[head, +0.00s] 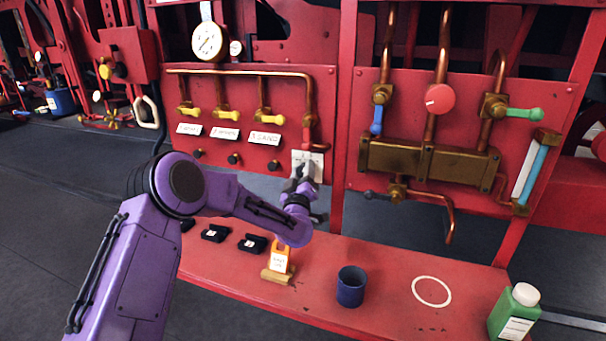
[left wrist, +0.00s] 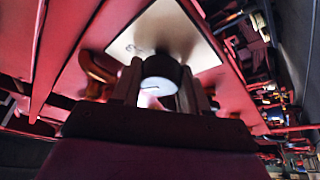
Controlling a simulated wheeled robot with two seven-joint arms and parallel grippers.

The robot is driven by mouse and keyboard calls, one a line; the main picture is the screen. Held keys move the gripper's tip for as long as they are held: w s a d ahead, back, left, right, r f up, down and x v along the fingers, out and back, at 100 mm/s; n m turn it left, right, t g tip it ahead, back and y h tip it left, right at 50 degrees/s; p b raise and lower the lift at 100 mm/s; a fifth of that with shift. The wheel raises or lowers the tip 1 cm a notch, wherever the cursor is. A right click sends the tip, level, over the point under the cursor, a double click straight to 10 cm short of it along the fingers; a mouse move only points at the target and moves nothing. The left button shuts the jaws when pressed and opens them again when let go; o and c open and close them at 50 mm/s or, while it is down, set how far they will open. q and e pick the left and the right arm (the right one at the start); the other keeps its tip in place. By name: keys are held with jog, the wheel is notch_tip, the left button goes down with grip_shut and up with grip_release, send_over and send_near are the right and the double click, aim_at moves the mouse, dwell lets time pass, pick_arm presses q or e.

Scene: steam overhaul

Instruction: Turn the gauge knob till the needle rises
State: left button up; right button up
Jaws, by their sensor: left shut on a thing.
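My left gripper (head: 303,176) reaches up to a pale plate (head: 316,158) at the lower right of the left red panel. In the left wrist view, the two dark fingers (left wrist: 160,92) are closed on either side of a round knob (left wrist: 161,70) with a dark rim and a pale face bearing a dark mark. The plate (left wrist: 170,30) lies behind the knob. In the head view the gripper mostly hides the knob. A round white gauge (head: 208,40) stands above the panel; its thin needle is too small to read exactly. My right gripper is out of view.
Yellow-handled valves (head: 226,114) and small white labels (head: 224,132) are left of the plate. A red upright (head: 345,120) stands just right of the plate.

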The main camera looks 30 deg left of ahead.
pick_arm(q)
jog(key=o, duration=1)
jog(key=shift+o, duration=0.2)
jog(key=b+v, duration=0.3)
jog(key=v, duration=0.7)
jog(key=shift+s, duration=0.25)
jog(key=shift+f, duration=0.1)
